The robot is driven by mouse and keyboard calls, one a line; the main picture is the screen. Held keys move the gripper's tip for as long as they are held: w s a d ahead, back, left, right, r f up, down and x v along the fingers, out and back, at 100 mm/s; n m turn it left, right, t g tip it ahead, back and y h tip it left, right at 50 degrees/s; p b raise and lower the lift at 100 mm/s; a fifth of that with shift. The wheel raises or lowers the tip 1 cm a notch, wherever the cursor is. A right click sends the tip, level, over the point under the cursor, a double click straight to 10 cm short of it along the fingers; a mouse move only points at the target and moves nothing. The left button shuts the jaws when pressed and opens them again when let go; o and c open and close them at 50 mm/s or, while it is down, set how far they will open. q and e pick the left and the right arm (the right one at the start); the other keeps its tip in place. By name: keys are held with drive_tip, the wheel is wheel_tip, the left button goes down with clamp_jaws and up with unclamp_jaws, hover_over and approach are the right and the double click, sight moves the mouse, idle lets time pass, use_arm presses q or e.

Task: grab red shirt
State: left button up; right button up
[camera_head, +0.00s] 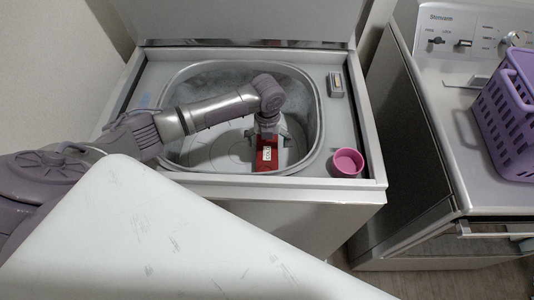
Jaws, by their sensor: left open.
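My left arm reaches in from the left over the open washer. My left gripper (267,146) points down into the tub (205,82), its fingers spread apart. A small red patch with a white label, perhaps part of the red shirt (266,164), shows directly below and between the fingers. The gripper hides part of it, and I cannot tell whether they touch. No other red cloth shows in the tub. My right gripper is not in view.
The washer's raised lid (240,20) stands behind the tub. A pink cup (346,162) sits on the washer's front right corner. A small grey box (335,84) lies on the right rim. A purple basket (508,110) stands on the neighbouring machine.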

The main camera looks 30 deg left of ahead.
sight(267, 150)
use_arm(q)
wheel_tip(267, 150, down, 5)
drive_tip(key=shift+s+r, duration=0.15)
drive_tip(key=shift+r, duration=0.05)
drive_tip(key=c, duration=1.5)
